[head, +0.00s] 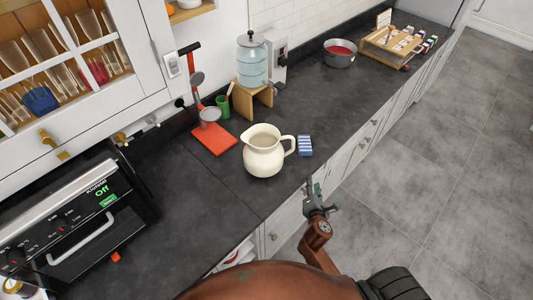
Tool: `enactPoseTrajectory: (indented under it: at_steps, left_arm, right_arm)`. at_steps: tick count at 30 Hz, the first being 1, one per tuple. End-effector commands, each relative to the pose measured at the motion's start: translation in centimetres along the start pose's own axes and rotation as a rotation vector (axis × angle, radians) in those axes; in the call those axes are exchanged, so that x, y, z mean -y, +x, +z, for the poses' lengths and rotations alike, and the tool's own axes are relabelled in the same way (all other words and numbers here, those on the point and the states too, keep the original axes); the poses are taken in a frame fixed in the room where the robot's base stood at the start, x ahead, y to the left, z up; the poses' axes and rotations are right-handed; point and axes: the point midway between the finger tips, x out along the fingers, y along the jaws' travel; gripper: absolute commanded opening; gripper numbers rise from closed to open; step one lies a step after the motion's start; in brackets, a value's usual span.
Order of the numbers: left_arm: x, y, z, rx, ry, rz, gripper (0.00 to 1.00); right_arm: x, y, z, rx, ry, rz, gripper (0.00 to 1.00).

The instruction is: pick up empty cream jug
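The cream jug (264,153) stands upright on the dark countertop, near its front edge. Its handle points right and its spout points left. Its wide mouth is open and I see no contents in it, though the bottom of the inside is hidden. My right gripper (315,187) is just past the counter's front edge, to the lower right of the jug and apart from it. It looks empty, but it is too small to tell how far its fingers are spread. My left gripper is not in view.
A blue-striped block (305,145) lies just right of the jug's handle. A red-based stand (214,139), a green cup (223,106) and a water dispenser (252,62) stand behind. A pot (340,53) and wooden rack (392,45) are farther right. An oven (75,220) is left.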

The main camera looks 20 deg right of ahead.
Motion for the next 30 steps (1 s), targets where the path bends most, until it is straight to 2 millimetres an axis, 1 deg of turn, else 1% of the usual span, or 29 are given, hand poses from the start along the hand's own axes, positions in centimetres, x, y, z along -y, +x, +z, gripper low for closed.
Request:
enactPoseTrajectory:
  at_steps: [1,3,5,6,9,12,14,17,24,30]
  left_arm:
    - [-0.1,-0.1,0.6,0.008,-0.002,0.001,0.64]
    - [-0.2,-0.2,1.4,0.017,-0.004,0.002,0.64]
    - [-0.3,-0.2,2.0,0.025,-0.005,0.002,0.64]
    - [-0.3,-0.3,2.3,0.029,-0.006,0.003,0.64]
    - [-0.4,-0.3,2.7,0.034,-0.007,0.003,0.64]
    - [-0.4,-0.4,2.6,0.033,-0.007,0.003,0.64]
    - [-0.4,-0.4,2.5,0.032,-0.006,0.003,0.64]
    - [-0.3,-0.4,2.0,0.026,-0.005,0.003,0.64]
    - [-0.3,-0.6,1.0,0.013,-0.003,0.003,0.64]
    - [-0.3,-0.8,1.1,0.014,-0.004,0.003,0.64]
  right_arm:
    - [-1.8,0.0,0.5,0.020,-0.090,0.044,0.32]
    - [-4.3,-0.1,1.1,0.052,-0.232,0.104,0.32]
    - [-6.4,-0.3,1.4,0.082,-0.355,0.152,0.32]
    - [-7.8,-0.4,1.6,0.105,-0.440,0.184,0.32]
    - [-10.9,-1.0,1.9,0.163,-0.637,0.251,0.32]
    - [-13.1,-1.4,1.8,0.209,-0.783,0.296,0.32]
    - [-13.8,-1.4,1.8,0.225,-0.831,0.309,0.32]
    - [-14.5,-0.8,1.8,0.236,-0.862,0.317,0.32]
    - [-15.5,1.6,2.1,0.234,-0.858,0.316,0.32]
    - [-16.5,4.4,2.4,0.233,-0.855,0.316,0.32]
